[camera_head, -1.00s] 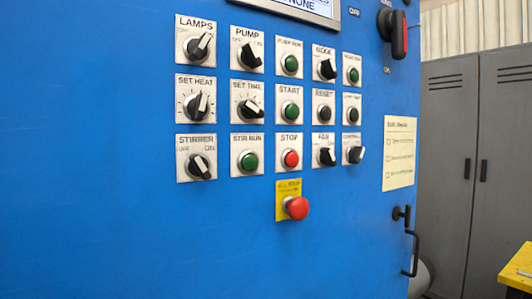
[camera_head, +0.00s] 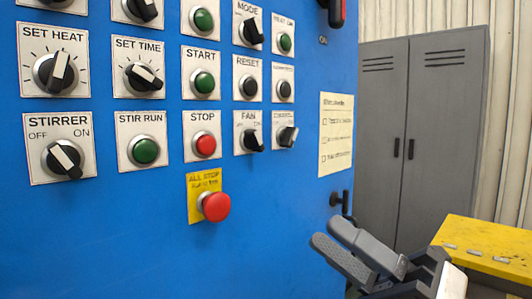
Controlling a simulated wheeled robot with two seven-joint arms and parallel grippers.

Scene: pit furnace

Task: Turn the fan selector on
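The fan selector (camera_head: 254,140) is a black knob on a white plate marked FAN, in the lower row of the blue panel. Its end labels are too small to read, and I cannot tell which position it points to. My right gripper (camera_head: 329,231) is at the lower right, below and to the right of the selector and apart from it. Its two grey fingers point up and left with a narrow gap between them, and nothing shows in it. My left gripper is not in view.
The red STOP button (camera_head: 206,146) is left of the selector, and another black knob (camera_head: 287,136) is close on its right. The red ALL STOP button (camera_head: 216,207) sticks out below. A black door handle (camera_head: 341,203), a yellow table (camera_head: 490,245) and grey lockers (camera_head: 420,140) are at the right.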

